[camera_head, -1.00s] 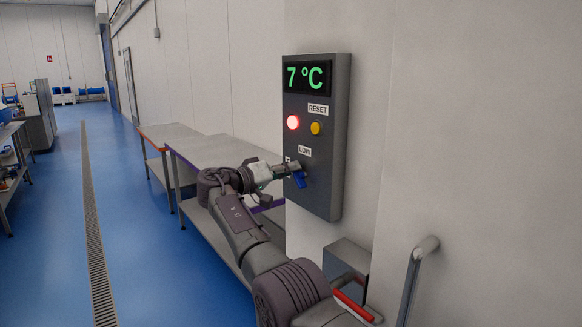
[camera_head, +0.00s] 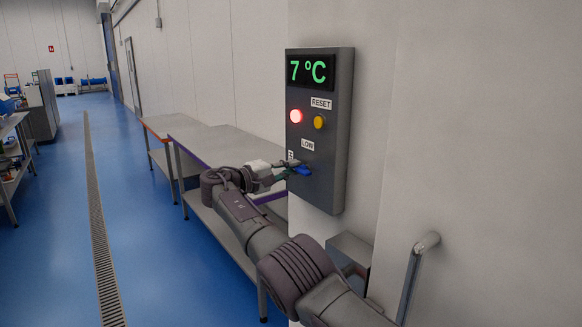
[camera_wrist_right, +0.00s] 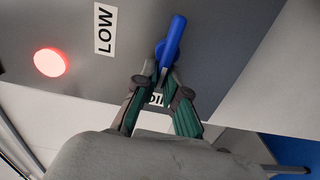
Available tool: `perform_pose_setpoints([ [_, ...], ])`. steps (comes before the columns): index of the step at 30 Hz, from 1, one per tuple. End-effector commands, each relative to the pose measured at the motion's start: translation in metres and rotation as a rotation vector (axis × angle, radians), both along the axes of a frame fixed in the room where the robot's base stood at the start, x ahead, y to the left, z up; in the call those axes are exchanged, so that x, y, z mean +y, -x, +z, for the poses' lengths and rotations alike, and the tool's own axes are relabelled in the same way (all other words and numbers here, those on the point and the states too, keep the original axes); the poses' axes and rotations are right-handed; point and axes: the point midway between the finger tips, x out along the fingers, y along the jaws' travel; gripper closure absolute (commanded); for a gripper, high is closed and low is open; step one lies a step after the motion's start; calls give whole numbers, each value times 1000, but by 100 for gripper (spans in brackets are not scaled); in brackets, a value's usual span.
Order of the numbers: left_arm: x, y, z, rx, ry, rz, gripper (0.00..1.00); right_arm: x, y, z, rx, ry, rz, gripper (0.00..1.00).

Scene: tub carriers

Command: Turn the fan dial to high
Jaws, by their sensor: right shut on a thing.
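The fan dial (camera_head: 304,171) is a blue handle low on a grey wall panel (camera_head: 325,190). A LOW label (camera_head: 307,145) is above it. A second label (camera_head: 290,155) at its left is partly hidden. My right gripper (camera_head: 291,167) is at the dial from the left, shut on it. In the right wrist view the dial (camera_wrist_right: 173,42) stands up out of the closed fingertips of the gripper (camera_wrist_right: 164,82). The LOW label (camera_wrist_right: 105,28) is beside it there. My left gripper is not in view.
The panel also has a 7 °C display (camera_head: 310,70), a lit red lamp (camera_head: 296,116), a yellow button (camera_head: 319,122) and a RESET label (camera_head: 321,103). Tables (camera_head: 215,145) stand along the wall. A metal box (camera_head: 350,252) and a handle (camera_head: 420,255) are below right.

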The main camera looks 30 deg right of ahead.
Motion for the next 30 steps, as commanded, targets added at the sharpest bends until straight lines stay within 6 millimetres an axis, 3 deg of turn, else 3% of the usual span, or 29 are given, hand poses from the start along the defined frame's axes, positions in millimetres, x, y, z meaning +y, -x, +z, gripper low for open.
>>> perform_pose_setpoints([
  [19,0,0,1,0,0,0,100,1,-1,0,53,7,4,100],
  [20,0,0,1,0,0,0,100,1,-1,0,53,7,4,88],
  [24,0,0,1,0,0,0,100,1,-1,0,52,6,3,65],
  [30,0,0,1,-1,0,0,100,1,0,-1,52,5,2,65],
])
